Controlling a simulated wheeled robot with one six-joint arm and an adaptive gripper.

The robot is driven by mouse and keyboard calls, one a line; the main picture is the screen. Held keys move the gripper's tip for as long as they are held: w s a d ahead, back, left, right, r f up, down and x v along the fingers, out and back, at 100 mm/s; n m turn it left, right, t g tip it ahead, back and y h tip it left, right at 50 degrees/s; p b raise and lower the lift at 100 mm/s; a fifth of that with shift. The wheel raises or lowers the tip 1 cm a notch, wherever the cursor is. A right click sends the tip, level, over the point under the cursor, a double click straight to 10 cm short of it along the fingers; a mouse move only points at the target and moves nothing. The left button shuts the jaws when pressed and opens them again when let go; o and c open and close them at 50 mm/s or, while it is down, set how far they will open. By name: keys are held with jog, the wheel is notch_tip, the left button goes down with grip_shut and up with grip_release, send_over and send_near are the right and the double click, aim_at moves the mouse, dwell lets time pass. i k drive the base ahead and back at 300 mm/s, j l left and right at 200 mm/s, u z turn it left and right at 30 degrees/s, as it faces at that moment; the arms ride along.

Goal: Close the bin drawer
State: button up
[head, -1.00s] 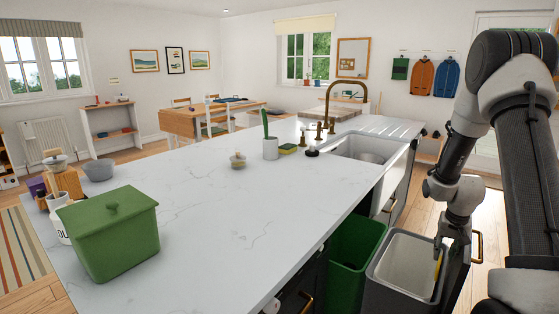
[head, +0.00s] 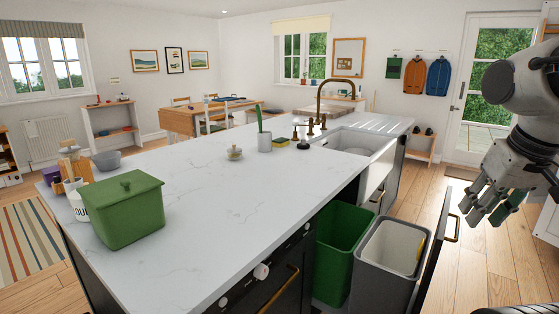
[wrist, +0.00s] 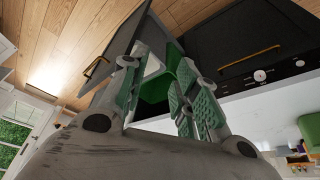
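The bin drawer is pulled out from under the island's right side. Its dark front panel (head: 434,262) stands away from the island, with a brass handle (head: 453,228) on its outer face. Inside are a green bin (head: 342,240) and a grey bin (head: 389,262), with a small yellow item (head: 419,254) in the grey one. My gripper (head: 488,208) is raised to the right of the drawer front, apart from the handle. In the wrist view my gripper (wrist: 160,88) has its green-padded fingers spread and empty. The handle also shows there (wrist: 97,67), beyond the left finger.
The white island top (head: 190,215) carries a green lidded box (head: 122,212), a cactus pot (head: 264,142) and a sink (head: 362,143). An oven with a brass handle (head: 280,290) is left of the drawer. Wooden floor (head: 500,262) lies open on the right.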

aim_at(344, 283)
jog(key=i+l, duration=0.1)
jog(key=l, duration=0.35)
jog(key=l+z, duration=0.15)
jog(key=l, duration=0.3)
jog(key=i+l, duration=0.15)
jog(key=l, duration=0.3)
jog(key=j, duration=0.6)
jog(key=i+u, duration=0.05)
